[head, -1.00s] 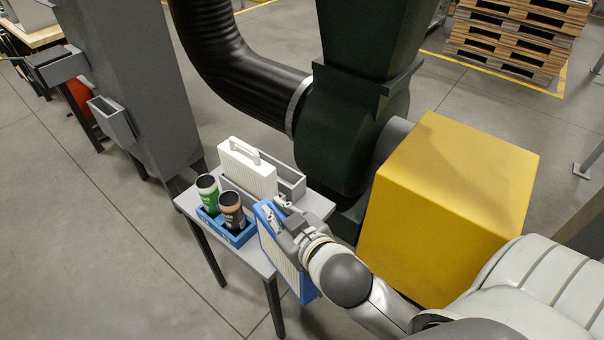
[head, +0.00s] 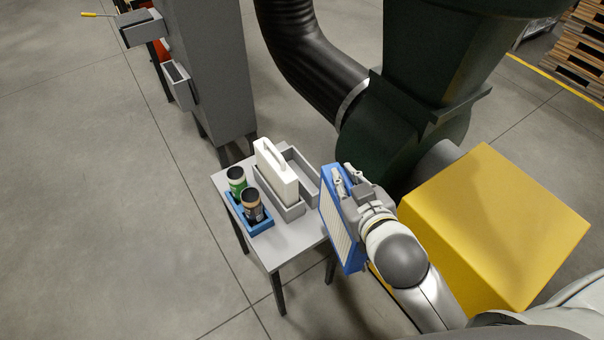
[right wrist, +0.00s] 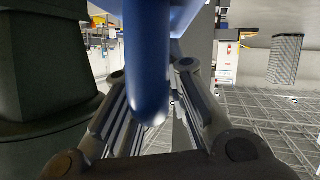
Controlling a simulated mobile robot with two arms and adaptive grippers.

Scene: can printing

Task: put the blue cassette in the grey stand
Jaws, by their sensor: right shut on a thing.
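The blue cassette (head: 339,231) with a pale pleated face is in my right gripper (head: 346,181), which is shut on its handle. The cassette hangs upright, just right of the small table's edge. In the right wrist view its blue handle (right wrist: 148,70) runs between the fingers. The grey stand (head: 290,212) sits on the table and has two slots. A white cassette (head: 275,170) with a handle stands in its left slot. The right slot (head: 301,172) looks empty. My left gripper is not in view.
A blue tray (head: 262,226) with a green can (head: 237,182) and a brown can (head: 252,205) is left of the stand on the grey table (head: 284,248). A yellow box (head: 490,225) is close right of my arm. A dark green machine (head: 400,130) stands behind.

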